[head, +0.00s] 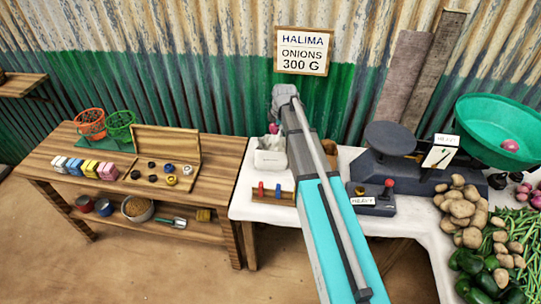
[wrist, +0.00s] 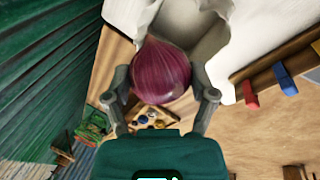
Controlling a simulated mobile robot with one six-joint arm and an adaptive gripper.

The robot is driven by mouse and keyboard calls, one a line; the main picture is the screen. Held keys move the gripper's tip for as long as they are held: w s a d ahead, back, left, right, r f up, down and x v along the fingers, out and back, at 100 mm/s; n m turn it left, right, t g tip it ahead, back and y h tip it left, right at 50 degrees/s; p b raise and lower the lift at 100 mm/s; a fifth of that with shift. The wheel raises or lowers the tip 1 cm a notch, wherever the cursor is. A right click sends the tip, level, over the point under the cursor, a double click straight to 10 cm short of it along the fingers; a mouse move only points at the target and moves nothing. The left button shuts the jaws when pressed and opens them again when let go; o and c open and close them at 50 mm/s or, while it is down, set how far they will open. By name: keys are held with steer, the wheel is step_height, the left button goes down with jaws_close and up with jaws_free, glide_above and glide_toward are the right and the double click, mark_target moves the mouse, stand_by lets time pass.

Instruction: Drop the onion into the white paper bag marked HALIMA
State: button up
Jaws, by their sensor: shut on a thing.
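A purple-red onion (wrist: 160,72) is held between the two fingers of my gripper (wrist: 163,92) in the wrist view. In the head view a small pink part of the onion (head: 273,128) shows below my gripper, above the bag. The white paper bag (head: 269,159) stands open on the white-clothed table. In the wrist view the bag's opening (wrist: 206,38) shows beside and behind the onion. I cannot read any name on the bag; my arm hides part of its right side in the head view.
A wall sign (head: 302,51) reads HALIMA ONIONS 300 G. A wooden rack (head: 272,197) with red and blue pegs stands in front of the bag. A scale (head: 392,139) with a green pan (head: 497,119) stands right, near potatoes (head: 463,213). A weight box (head: 160,163) lies left.

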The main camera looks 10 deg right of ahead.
mark_target(276, 138)
steer(key=shift+f, duration=0.15)
step_height(276, 138, down, 6)
steer(key=b, duration=0.6)
stand_by(0.5)
steer(key=o, duration=1)
steer(key=shift+o, duration=0.2)
steer(key=shift+r, duration=0.25)
